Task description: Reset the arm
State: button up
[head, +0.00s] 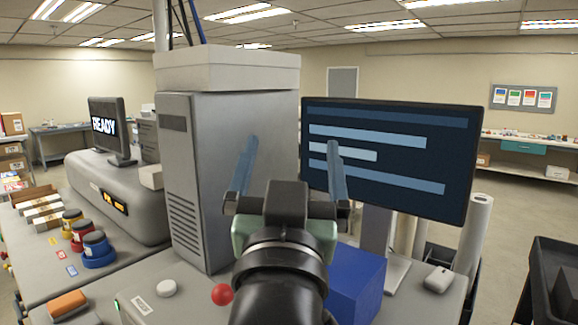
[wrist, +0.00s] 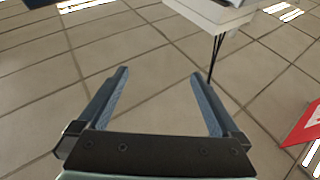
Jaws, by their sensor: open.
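My gripper (head: 290,175) is raised in front of the grey cabinet and the dark monitor in the head view, its two blue fingers spread wide. In the wrist view my gripper (wrist: 157,92) is also open, with nothing between the fingers. Behind them is tiled floor or ceiling-like grid; I cannot tell which. My arm comes up from the bottom middle of the head view and hides part of the worktop.
A grey cabinet (head: 195,170) and a large monitor (head: 390,150) stand close behind my gripper. A blue box (head: 357,285), a red ball-shaped knob (head: 222,294) and a mouse (head: 438,279) are near the arm. Coloured round containers (head: 97,250) are at left.

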notch_tip(320, 180, down, 16)
jog(key=d+f+n+g, duration=0.1)
jog(key=g, duration=0.5)
jog(key=s+r+t, duration=0.3)
jog(key=s+r, duration=0.1)
jog(key=r, duration=0.5)
jog(key=s+r+t, duration=0.4)
jog(key=r, duration=0.5)
jog(key=s+r+t, duration=0.3)
jog(key=s+r, duration=0.2)
jog(key=r, duration=0.4)
jog(key=shift+d+t+y, duration=0.15)
jog(key=shift+t+y, duration=0.15)
jog(key=shift+y, duration=0.1)
